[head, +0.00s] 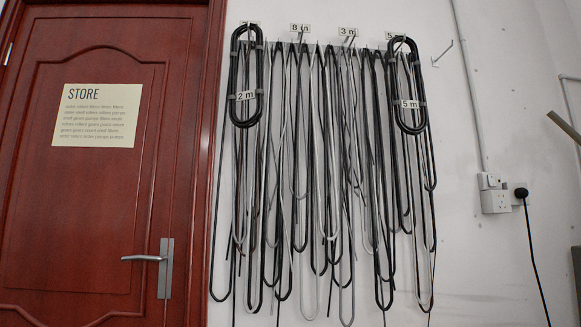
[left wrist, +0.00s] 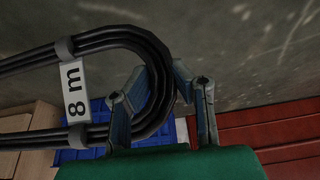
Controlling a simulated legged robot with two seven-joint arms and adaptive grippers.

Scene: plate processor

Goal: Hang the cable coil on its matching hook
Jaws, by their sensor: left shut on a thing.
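The cable coil (left wrist: 110,45) is black, with grey ties and a white "8 m" tag, in the left wrist view. My left gripper (left wrist: 161,76) is shut on the coil's rounded end. Neither the gripper nor this coil shows in the head view. On the wall, the hook under the label "8 m" (head: 300,28) has loose cables hanging below it and no tied coil. A "2 m" coil (head: 236,75) hangs at the left end of the row. A "5 m" coil (head: 423,85) hangs at the right end. My right gripper is in no view.
Many loose cables (head: 310,190) hang close together along the wall. A "3 m" label (head: 348,32) marks another hook. A bare bracket (head: 443,53) sits further right. A red door (head: 100,200) is at left, a socket with a plug (head: 496,200) at right. The left wrist view shows a blue crate (left wrist: 85,152).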

